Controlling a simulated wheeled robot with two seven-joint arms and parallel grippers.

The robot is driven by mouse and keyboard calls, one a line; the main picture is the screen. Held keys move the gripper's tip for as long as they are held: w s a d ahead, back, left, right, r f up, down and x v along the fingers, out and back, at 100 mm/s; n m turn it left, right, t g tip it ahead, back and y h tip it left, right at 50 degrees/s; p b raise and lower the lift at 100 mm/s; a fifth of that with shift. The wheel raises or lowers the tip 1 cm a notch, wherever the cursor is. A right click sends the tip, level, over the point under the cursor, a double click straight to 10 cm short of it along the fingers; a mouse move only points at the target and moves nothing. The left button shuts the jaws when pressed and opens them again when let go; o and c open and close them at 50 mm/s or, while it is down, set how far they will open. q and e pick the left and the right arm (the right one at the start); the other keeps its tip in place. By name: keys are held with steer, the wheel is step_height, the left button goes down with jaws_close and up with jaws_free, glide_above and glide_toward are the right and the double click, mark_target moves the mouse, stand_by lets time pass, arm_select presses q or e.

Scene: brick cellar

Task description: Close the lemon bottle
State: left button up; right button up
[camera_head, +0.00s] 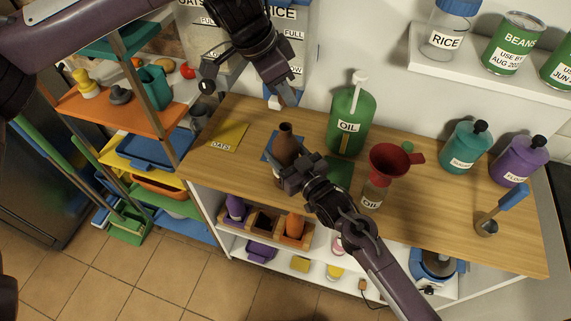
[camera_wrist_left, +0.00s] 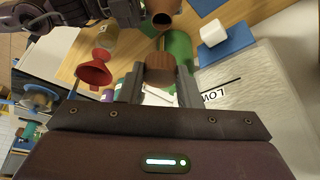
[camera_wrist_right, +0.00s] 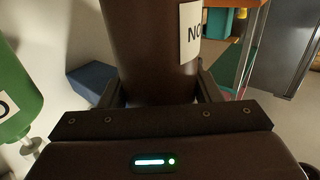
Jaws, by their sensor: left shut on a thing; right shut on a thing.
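The brown bottle (camera_head: 286,141) stands near the middle of the counter with its narrow neck up. Its mouth is open and uncovered in the left wrist view (camera_wrist_left: 163,17). My right gripper (camera_head: 285,165) is shut around its body; in the right wrist view the bottle (camera_wrist_right: 150,45) carries a white label, partly cut off. My left gripper (camera_head: 283,97) is above and behind the bottle, apart from it. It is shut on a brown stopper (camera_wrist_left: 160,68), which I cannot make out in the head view.
A green oil bottle (camera_head: 350,120) stands right of the brown bottle. A red funnel (camera_head: 389,160) sits on a small oil jar (camera_head: 372,193). A white cube (camera_wrist_left: 212,33) lies on a blue mat (camera_wrist_left: 228,47) at the back. A yellow oats card (camera_head: 229,134) lies at left.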

arm_select(q)
glide_above(288, 131)
steer(key=a, duration=0.1)
steer(key=shift+a+f, duration=0.15)
steer(key=shift+f, duration=2.4)
steer(key=shift+f, duration=0.1)
steer(key=shift+f, duration=0.75)
steer(key=shift+f, duration=0.6)
arm_select(e)
jaws_close()
arm_select(q)
steer(key=m, duration=0.1)
steer(key=m+g, duration=0.1)
steer(key=m, duration=0.1)
steer(key=m+g, duration=0.1)
steer(key=m, duration=0.1)
steer(key=shift+w, duration=0.25)
steer(key=m+g, duration=0.1)
steer(key=m, duration=0.4)
steer(key=shift+w+g, duration=0.15)
steer(key=shift+g, duration=0.25)
steer(key=o, duration=0.9)
